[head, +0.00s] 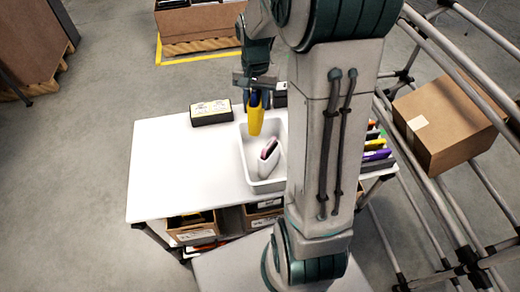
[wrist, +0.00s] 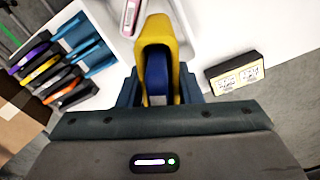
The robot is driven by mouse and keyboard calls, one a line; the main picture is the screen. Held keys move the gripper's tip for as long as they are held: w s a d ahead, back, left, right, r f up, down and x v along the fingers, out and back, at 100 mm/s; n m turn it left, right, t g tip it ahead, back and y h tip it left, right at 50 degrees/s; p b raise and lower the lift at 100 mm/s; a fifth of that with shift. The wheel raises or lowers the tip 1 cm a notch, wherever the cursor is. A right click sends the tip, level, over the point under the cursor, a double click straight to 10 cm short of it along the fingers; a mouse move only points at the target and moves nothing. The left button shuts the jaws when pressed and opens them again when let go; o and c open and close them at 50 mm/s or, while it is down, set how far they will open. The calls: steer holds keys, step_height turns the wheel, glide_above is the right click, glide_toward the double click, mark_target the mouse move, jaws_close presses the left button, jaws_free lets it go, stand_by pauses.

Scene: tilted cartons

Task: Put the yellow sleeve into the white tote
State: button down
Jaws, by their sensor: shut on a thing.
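The yellow sleeve (head: 255,120) hangs from my gripper (head: 257,92) above the far part of the white tote (head: 267,187). In the wrist view the sleeve (wrist: 178,60) sits between my gripper's teal fingers (wrist: 160,92), which are shut on it. A dark blue part shows inside the sleeve's opening. The sleeve looks roughly upright in the head view. The tote stands on the white table, and my arm hides part of its right side. A white and pink item (head: 267,156) leans inside the tote; its pink part also shows in the wrist view (wrist: 131,17).
A black box with a pale label (head: 211,112) stands left of the tote. Several coloured items in a teal rack (wrist: 55,65) stand on the tote's other side. The table's left part (head: 170,165) is clear. A pipe rack with a carton (head: 445,120) is at right.

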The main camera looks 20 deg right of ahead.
steer(key=shift+w+f, duration=0.15)
steer(key=shift+w, duration=0.05)
step_height(320, 180, down, 18)
steer(key=p, duration=0.1)
steer(key=shift+r, duration=0.2)
steer(key=shift+f, duration=0.2)
steer(key=c, duration=1.3)
jaws_free()
steer(key=shift+r, duration=0.2)
